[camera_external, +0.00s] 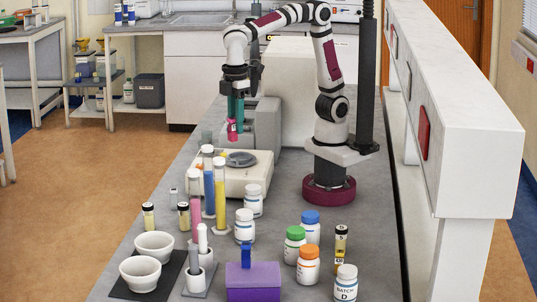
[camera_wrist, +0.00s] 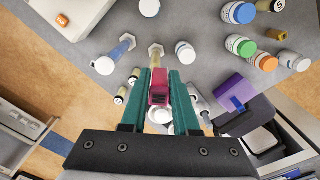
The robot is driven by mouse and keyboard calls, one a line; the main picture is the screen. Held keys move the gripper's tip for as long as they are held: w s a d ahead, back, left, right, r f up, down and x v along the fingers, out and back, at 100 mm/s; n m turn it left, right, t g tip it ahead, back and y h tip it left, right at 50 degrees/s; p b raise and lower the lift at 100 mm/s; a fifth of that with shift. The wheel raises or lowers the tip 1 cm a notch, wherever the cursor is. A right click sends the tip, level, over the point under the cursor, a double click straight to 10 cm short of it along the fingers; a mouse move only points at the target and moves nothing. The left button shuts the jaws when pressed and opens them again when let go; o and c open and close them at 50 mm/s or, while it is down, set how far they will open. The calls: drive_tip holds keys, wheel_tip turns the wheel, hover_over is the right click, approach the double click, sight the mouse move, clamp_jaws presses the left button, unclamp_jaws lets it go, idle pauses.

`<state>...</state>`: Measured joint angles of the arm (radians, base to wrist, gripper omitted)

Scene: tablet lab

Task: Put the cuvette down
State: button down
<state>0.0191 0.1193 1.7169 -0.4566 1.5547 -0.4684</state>
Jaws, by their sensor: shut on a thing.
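My gripper (camera_external: 234,121) has two teal fingers pointing down and hangs in the air over the balance area. It is shut on a small crimson cuvette (camera_external: 232,131), whose lower part sticks out below the fingertips. In the wrist view the gripper (camera_wrist: 156,76) has the cuvette (camera_wrist: 159,94) between its fingers, with a dark patch on its face. The cuvette looks clear of any surface in the outside view. Its far side is hidden by the fingers.
Below is a cream balance (camera_external: 203,182) with a dark round pan. Nearer stand tall cylinders with blue (camera_external: 209,190) and yellow liquid, several capped bottles (camera_external: 308,268), two white mortars (camera_external: 154,245), and a purple block (camera_external: 252,284) with a blue piece on top. A white wall (camera_external: 465,120) runs along the right.

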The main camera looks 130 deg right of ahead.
drive_tip(key=w+a+f+n, duration=0.4)
drive_tip(key=w+a, duration=0.3)
drive_tip(key=a, duration=0.1)
drive_tip(key=w+a+f+n, duration=0.4)
drive_tip(key=w+a+n, duration=0.1)
drive_tip(key=w+a, duration=0.2)
drive_tip(key=a+f, duration=1)
drive_tip(key=a, duration=0.2)
drive_tip(key=shift+w+f, duration=0.2)
drive_tip(key=shift+f, duration=0.2)
drive_tip(key=shift+f, duration=0.15)
drive_tip(key=c, duration=0.7)
unclamp_jaws()
drive_tip(key=shift+o, duration=0.2)
